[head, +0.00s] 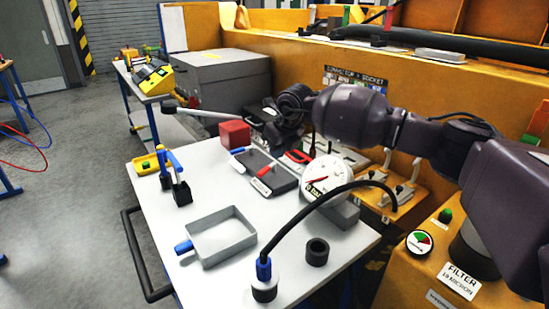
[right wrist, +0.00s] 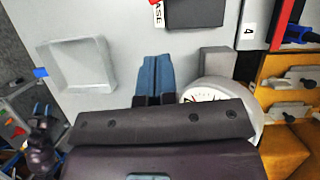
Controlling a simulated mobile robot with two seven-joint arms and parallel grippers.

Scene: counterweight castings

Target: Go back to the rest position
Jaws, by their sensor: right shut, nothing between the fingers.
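My right gripper (head: 283,137) hangs over the far part of the white table (head: 222,276), its arm reaching in from the right. In the right wrist view its blue fingers (right wrist: 156,78) are together, with nothing between them. Below the fingertips in that view is bare table, with the grey tray (right wrist: 110,70) to the left and the dial gauge (right wrist: 225,92) partly hidden behind the gripper body. A dark purple part at the lower left of the right wrist view looks like mine.
A red cube (head: 235,134), a dark flat case (head: 268,172), a blue-handled tool (head: 178,178), a black ring (head: 317,252) and a cable with a blue plug (head: 264,270) are on the table. An orange bench wall (head: 300,65) stands behind. The floor at left is open.

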